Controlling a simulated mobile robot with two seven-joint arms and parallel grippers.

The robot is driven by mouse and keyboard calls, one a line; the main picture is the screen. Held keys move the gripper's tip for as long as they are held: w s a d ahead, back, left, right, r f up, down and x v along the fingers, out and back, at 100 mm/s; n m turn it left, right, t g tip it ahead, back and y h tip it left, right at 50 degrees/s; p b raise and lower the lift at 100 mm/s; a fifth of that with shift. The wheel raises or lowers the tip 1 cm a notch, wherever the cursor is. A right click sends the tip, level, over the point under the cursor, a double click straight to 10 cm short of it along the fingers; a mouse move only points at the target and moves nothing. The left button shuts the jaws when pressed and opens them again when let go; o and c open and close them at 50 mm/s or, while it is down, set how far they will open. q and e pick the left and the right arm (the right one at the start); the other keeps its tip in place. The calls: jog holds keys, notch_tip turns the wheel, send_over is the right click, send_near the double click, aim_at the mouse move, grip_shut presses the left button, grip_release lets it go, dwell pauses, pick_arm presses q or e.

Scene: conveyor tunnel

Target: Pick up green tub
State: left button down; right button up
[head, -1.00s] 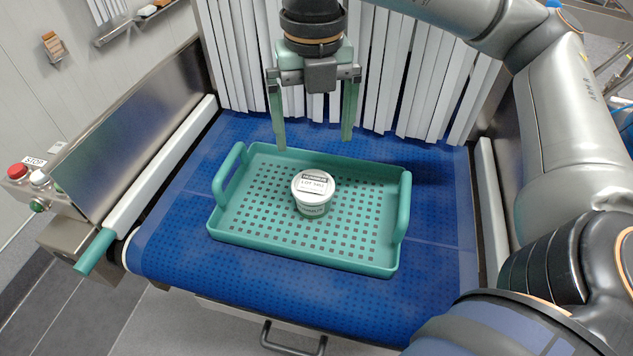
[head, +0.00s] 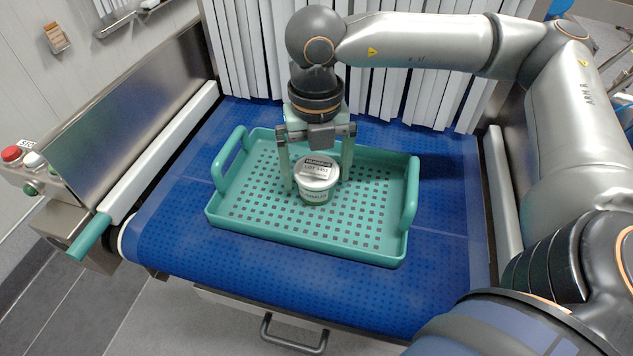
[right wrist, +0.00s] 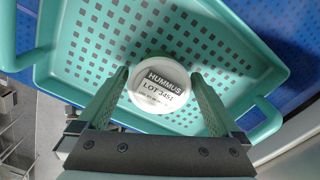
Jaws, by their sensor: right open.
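A small round tub (head: 317,179) with a white lid marked HUMMUS and a pale greenish-white side stands upright in the green tray (head: 220,219). My right gripper (head: 316,183) is open and points down, with one finger on each side of the tub. In the right wrist view, the lid of the tub (right wrist: 158,88) lies between the two green fingers (right wrist: 160,80), with small gaps that look clear. I cannot tell whether either finger touches it. My left gripper is not in view.
The tray has raised handles at both ends and sits on a blue conveyor belt (head: 180,270). White strip curtains (head: 390,95) hang behind it. A red stop button (head: 12,153) is at the left edge. The tray floor around the tub is empty.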

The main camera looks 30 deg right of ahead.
aim_at(313, 171)
jog(key=shift+c, duration=0.4)
jog(key=c, duration=1.1)
jog(key=shift+r, duration=0.1)
jog(key=shift+r+p, duration=0.3)
jog(key=shift+r, duration=0.1)
jog(key=r+p, duration=0.2)
jog(key=r, duration=0.1)
jog(key=shift+s+a+r, duration=0.2)
jog(key=shift+a+r, duration=0.1)
jog(key=shift+a, duration=0.1)
jog(key=s+a+r, duration=0.7)
jog(key=a+r, duration=0.1)
jog(key=a, duration=0.3)
jog(key=shift+r, duration=0.25)
jog(key=shift+s, duration=0.1)
